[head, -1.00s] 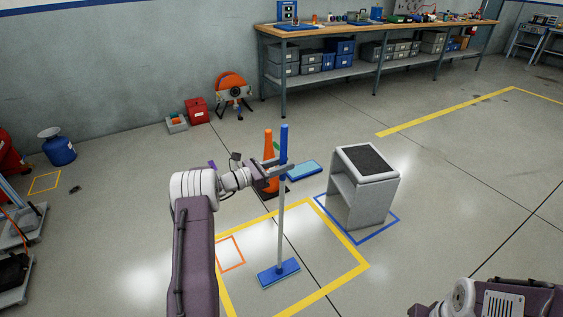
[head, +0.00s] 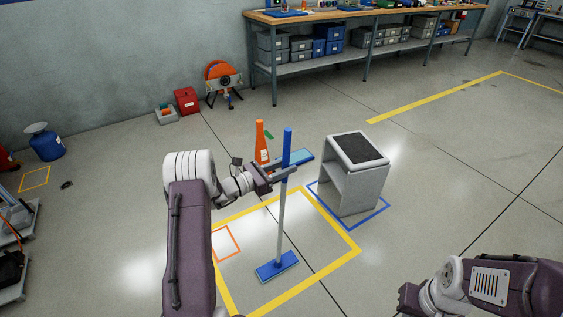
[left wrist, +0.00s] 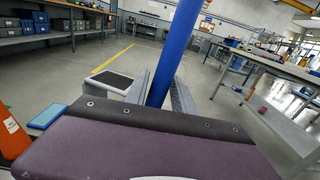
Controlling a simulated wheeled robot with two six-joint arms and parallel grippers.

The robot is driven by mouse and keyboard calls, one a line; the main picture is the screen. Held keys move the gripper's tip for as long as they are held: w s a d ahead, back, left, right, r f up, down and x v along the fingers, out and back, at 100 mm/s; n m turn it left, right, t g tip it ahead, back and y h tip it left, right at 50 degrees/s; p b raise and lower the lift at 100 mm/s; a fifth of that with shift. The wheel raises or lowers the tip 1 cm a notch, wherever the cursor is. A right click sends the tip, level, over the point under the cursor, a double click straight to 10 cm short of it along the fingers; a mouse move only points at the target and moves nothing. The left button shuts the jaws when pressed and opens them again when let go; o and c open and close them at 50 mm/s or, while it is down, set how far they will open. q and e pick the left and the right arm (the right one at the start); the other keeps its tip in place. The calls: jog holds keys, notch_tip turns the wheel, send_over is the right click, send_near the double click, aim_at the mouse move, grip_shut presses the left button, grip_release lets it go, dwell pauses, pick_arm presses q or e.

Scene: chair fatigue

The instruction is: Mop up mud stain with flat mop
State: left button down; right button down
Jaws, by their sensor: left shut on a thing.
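The flat mop stands upright, with a blue grip (head: 287,148), a grey pole and a flat blue head (head: 277,266) on the floor inside the yellow-taped square. My left gripper (head: 287,174) is shut on the mop's handle just below the top. The blue handle (left wrist: 176,50) also shows between the fingers in the left wrist view. My right arm is at the lower right of the head view; its gripper (head: 408,300) is partly seen and its jaws cannot be made out. I see no clear mud stain; the mop head may cover part of the floor.
A grey step stool (head: 353,175) stands in a blue-taped square right of the mop. An orange cone (head: 261,142) and a blue flat tray (head: 300,160) are behind the gripper. A workbench (head: 367,50) lines the back wall. Floor to the right is mostly clear.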

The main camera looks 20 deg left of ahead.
pick_arm(q)
jog(key=shift+s+d+r, duration=0.15)
jog(key=shift+s+d, duration=0.5)
jog(key=shift+d, duration=0.2)
jog(key=s+d+p, duration=0.1)
jog(key=s+d, duration=0.6)
jog(key=d, duration=0.2)
dwell(0.7)
notch_tip(320, 180, up, 9)
jog(key=p, duration=0.8)
jog(key=shift+w, duration=0.1)
